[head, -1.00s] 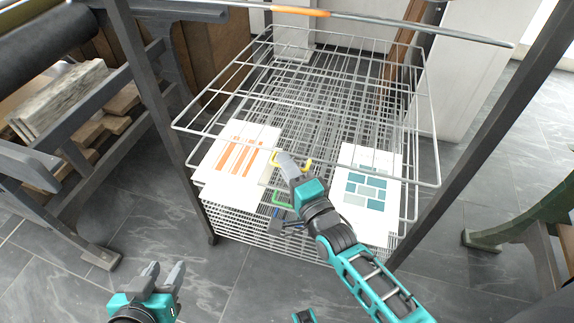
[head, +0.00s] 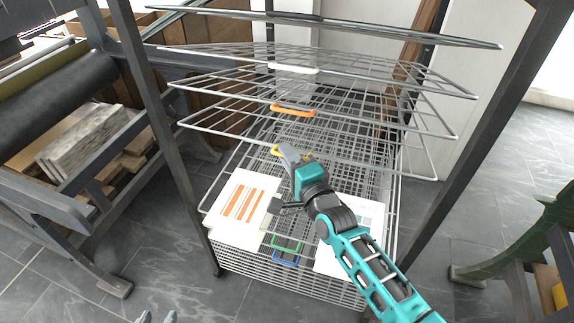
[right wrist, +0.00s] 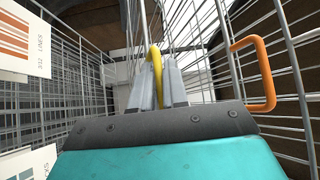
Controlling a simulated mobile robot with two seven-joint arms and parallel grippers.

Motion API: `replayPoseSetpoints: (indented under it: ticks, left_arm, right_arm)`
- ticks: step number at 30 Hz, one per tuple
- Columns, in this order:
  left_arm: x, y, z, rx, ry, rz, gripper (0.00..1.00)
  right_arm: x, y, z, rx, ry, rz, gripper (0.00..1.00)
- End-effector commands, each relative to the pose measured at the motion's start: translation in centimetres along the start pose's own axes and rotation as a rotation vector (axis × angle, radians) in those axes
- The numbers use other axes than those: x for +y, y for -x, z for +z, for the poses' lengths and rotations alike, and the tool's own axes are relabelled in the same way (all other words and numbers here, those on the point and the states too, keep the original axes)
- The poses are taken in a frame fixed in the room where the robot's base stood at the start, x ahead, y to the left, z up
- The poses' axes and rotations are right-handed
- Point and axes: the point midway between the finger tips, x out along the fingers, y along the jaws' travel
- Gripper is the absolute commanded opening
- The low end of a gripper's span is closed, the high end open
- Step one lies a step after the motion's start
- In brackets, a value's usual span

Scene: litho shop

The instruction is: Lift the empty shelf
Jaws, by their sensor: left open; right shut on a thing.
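A wire rack stands ahead in the head view. My right gripper (head: 284,152) is shut on the yellow handle (head: 275,150) at the front of an empty wire shelf (head: 360,162). The handle also shows between the fingers in the right wrist view (right wrist: 156,75). That shelf is raised clear of the prints below it. An orange-striped print (head: 243,205) and a partly hidden teal-patterned print (head: 335,262) lie beneath. Only the fingertips of my left gripper (head: 158,318) show at the bottom edge, empty and away from the rack.
Above are raised shelves with an orange handle (head: 292,109) and a white handle (head: 293,68). Green (head: 287,245) and blue (head: 285,259) handles sit low in front. Dark posts (head: 165,140) flank the rack. A press (head: 60,120) stands left; dark tiled floor is free in front.

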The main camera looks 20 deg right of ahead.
Motion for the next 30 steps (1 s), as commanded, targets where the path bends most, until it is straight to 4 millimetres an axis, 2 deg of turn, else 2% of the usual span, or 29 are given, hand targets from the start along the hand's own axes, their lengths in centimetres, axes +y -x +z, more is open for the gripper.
replayPoseSetpoints:
  ticks: [1, 3, 14, 15, 20, 30]
  left_arm:
    - [-0.11, 0.46, -0.58, -0.001, 0.002, -0.004, 0.43]
    - [-0.22, 0.58, -0.77, 0.002, 0.004, -0.007, 0.43]
    - [-0.18, 0.63, -0.33, -0.004, 0.004, -0.007, 0.43]
    - [-0.15, 0.65, -0.29, -0.006, 0.004, -0.006, 0.43]
    - [-0.02, 0.68, -0.20, -0.009, 0.004, -0.003, 0.43]
    - [0.06, 0.72, -0.22, -0.010, 0.002, -0.001, 0.43]
  right_arm:
    - [-0.97, -0.16, -0.33, 0.002, 0.002, 0.002, 0.00]
    - [-1.35, -0.29, -0.44, 0.002, 0.001, 0.002, 0.00]
    - [-1.36, -0.32, -0.42, 0.000, 0.000, 0.002, 0.00]
    - [-1.36, -0.32, -0.41, 0.000, 0.000, 0.002, 0.16]
    - [-1.35, -0.31, -0.38, -0.001, 0.000, 0.002, 0.30]
    - [-1.31, 0.29, -0.33, -0.001, -0.001, 0.003, 0.30]
